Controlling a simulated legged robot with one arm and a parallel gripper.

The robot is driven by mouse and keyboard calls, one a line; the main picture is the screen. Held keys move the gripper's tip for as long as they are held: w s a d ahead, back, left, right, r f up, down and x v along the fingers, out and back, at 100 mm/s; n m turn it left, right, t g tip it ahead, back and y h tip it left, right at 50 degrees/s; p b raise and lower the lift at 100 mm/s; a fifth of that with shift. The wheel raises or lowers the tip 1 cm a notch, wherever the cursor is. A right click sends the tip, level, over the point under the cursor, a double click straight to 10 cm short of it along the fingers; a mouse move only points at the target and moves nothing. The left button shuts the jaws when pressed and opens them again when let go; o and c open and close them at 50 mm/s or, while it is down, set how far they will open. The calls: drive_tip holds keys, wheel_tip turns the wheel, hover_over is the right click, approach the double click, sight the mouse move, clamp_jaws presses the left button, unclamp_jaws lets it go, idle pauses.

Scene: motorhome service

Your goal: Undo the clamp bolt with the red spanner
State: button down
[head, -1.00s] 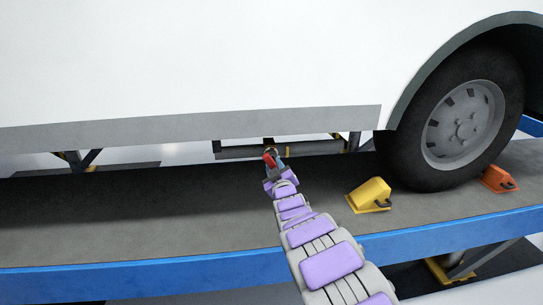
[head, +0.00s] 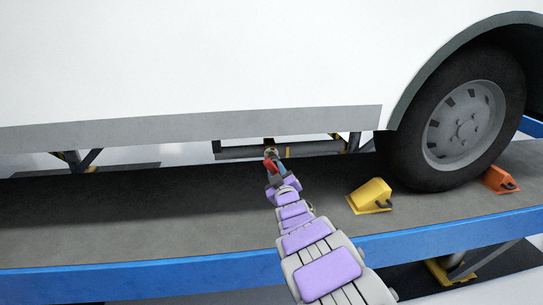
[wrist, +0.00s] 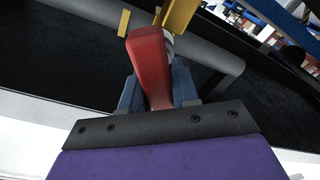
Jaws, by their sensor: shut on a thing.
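My gripper (head: 274,172) is at the end of my outstretched arm, under the white vehicle's side. It is shut on the red spanner (head: 269,163). In the wrist view the red spanner (wrist: 150,62) stands up between the blue fingers of my gripper (wrist: 157,90). Its far end overlaps a yellow bracket (wrist: 181,14) and a pale round part beside it. A grey pipe (wrist: 215,57) runs behind the spanner. The clamp bolt cannot be made out clearly, and I cannot tell whether the spanner is on it.
The wheel (head: 455,125) stands on the grey lift platform (head: 130,215), between a yellow chock (head: 371,195) and an orange chock (head: 499,180). A blue rail (head: 150,276) edges the platform.

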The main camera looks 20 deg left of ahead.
drive_tip(key=shift+s+d+r, duration=0.15)
drive_tip(key=shift+s+d, duration=0.1)
drive_tip(key=shift+s, duration=0.15)
drive_tip(key=w+d+m+t+h, duration=0.1)
drive_tip(key=d+m+h, duration=0.2)
drive_tip(key=d, duration=1.8)
drive_tip(key=w+d+r+m+t+h, duration=0.1)
drive_tip(key=d+h, duration=0.6)
drive_tip(key=d, duration=1.4)
drive_tip(key=m+t, duration=0.1)
drive_tip(key=m, duration=0.1)
drive_tip(key=shift+d+m+h, duration=0.3)
drive_tip(key=shift+d+m, duration=0.05)
drive_tip(key=shift+m, duration=0.05)
